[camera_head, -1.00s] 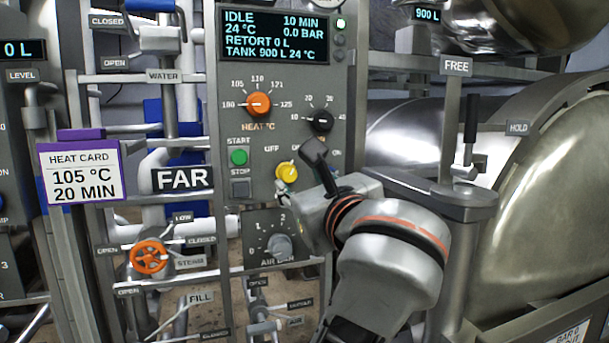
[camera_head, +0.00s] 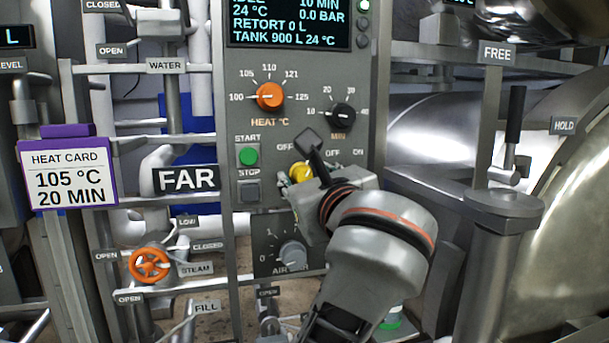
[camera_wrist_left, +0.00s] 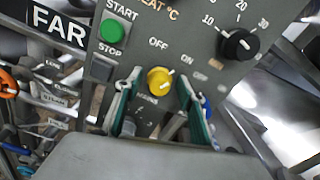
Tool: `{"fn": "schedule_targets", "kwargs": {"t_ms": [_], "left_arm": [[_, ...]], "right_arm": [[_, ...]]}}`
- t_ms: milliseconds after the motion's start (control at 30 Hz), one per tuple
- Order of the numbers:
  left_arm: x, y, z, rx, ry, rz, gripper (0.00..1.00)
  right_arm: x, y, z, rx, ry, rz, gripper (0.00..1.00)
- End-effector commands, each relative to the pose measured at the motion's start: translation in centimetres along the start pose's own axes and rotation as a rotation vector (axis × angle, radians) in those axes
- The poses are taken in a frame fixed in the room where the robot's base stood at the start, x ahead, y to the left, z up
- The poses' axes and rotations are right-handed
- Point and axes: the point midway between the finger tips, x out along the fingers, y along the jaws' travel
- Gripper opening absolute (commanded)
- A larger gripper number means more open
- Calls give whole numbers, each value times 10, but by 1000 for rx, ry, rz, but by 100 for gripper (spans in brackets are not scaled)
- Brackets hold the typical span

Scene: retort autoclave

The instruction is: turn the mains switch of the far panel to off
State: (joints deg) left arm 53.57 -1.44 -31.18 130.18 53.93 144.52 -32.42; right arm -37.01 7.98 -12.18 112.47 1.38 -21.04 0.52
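My left gripper (camera_head: 304,164) is at the panel, partly covering the knob. In the left wrist view its two fingers (camera_wrist_left: 160,104) stand open, one on each side of the knob, with gaps visible. A second OFF and ON pair lies to the right; a blue part (camera_wrist_left: 205,105) there is mostly hidden. My right gripper is not in view.
Orange heat knob (camera_head: 270,96), black minutes knob (camera_head: 343,115) and green start button (camera_head: 248,156) lie close above and left of the gripper. A grey air knob (camera_head: 292,253) is below. The FAR sign (camera_head: 186,179) and orange steam wheel (camera_head: 149,266) are left.

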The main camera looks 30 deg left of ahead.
Motion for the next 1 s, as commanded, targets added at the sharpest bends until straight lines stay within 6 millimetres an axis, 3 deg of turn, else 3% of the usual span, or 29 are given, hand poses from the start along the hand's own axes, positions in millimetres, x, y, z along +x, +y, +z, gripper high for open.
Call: {"fn": "schedule_targets", "kwargs": {"t_ms": [67, 200, 633, 1000], "left_arm": [[0, 0, 0, 0, 0, 0, 34], [0, 0, 0, 0, 0, 0, 1], [0, 0, -2, -59, 1, 1, 1], [0, 1, -5, -336, 4, 0, 1]], "right_arm": [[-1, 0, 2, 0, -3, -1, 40], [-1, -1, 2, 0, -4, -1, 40], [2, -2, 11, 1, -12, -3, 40], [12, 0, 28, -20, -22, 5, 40]]}}
